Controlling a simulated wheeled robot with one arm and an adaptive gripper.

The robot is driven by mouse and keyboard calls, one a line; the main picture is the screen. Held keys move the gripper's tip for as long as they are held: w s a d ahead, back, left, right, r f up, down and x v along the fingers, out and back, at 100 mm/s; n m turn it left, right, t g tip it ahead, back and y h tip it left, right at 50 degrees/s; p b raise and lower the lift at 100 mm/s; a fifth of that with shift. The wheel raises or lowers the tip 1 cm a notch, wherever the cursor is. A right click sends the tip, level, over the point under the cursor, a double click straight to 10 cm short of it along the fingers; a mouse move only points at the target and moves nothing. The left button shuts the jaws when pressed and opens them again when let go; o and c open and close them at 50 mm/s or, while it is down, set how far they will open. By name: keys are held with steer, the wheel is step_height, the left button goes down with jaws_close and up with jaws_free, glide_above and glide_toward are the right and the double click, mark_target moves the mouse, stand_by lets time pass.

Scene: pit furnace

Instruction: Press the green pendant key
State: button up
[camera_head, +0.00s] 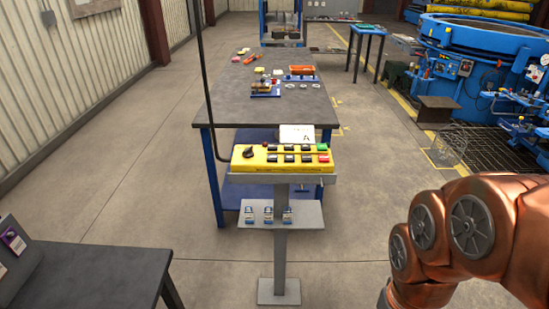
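The yellow pendant (241,163) lies on a stand in the middle of the head view. It has a black knob (249,153) at its left and two rows of dark keys (289,158). Nothing covers the green key. My copper-coloured arm shows at the lower right, apart from the pendant. My gripper is outside the view.
A black cable (201,60) hangs down to the pendant's left. A lower shelf (306,215) on the stand holds small blue padlocks (268,214). A workbench (225,105) stands behind, and a dark table (90,280) at lower left. Floor between stand and arm is clear.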

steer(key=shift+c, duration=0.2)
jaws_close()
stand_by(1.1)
